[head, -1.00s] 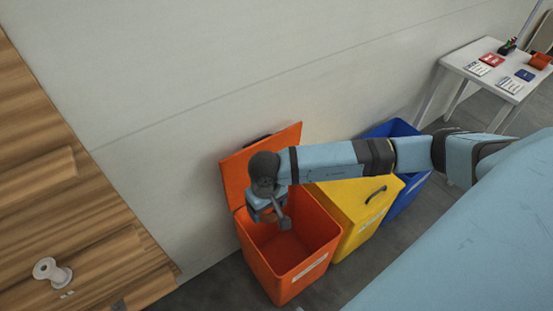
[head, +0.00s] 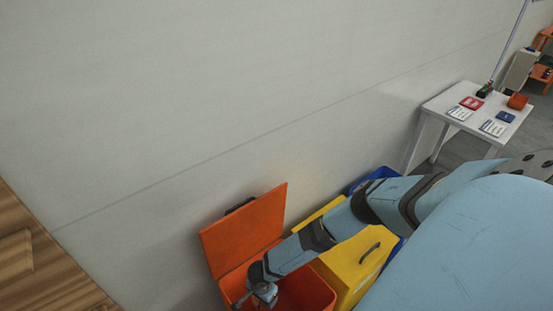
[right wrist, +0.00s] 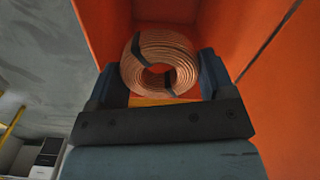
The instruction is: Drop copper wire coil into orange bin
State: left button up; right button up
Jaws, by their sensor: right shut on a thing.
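The copper wire coil (right wrist: 150,50) is a ring of copper strands with dark ties. In the right wrist view it sits between the two dark fingers of my right gripper (right wrist: 162,78), which is shut on it. The orange walls of the orange bin (right wrist: 270,25) surround the coil and gripper in that view. In the head view the orange bin (head: 310,288) stands against the wall with its lid (head: 245,230) open. My right gripper (head: 262,297) is at the bin's opening, near the bottom edge of the picture. The coil cannot be made out there. My left gripper is out of view.
A yellow bin (head: 353,265) with a closed lid stands right of the orange bin, and a blue bin (head: 372,179) stands beyond it. A wooden surface (head: 35,262) lies at the lower left. A white table (head: 445,112) with small items stands at the far right.

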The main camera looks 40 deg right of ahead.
jog(key=w+d+f+m, duration=0.3)
jog(key=d+f+m, duration=0.4)
jog(key=d, duration=0.2)
pick_arm(q)
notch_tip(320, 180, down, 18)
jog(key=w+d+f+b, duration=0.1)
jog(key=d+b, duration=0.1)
jog(key=b, duration=2.4)
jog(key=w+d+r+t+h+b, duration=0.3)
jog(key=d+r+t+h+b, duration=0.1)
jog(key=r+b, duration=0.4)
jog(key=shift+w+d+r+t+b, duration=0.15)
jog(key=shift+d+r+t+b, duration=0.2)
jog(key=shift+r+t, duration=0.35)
pick_arm(e)
notch_tip(320, 180, down, 35)
jog(key=shift+d+m, duration=0.25)
jog(key=shift+m, duration=0.15)
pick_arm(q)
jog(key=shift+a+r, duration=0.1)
pick_arm(e)
jog(key=o, duration=1.1)
jog(key=shift+s, duration=0.1)
jog(key=shift+c, duration=0.2)
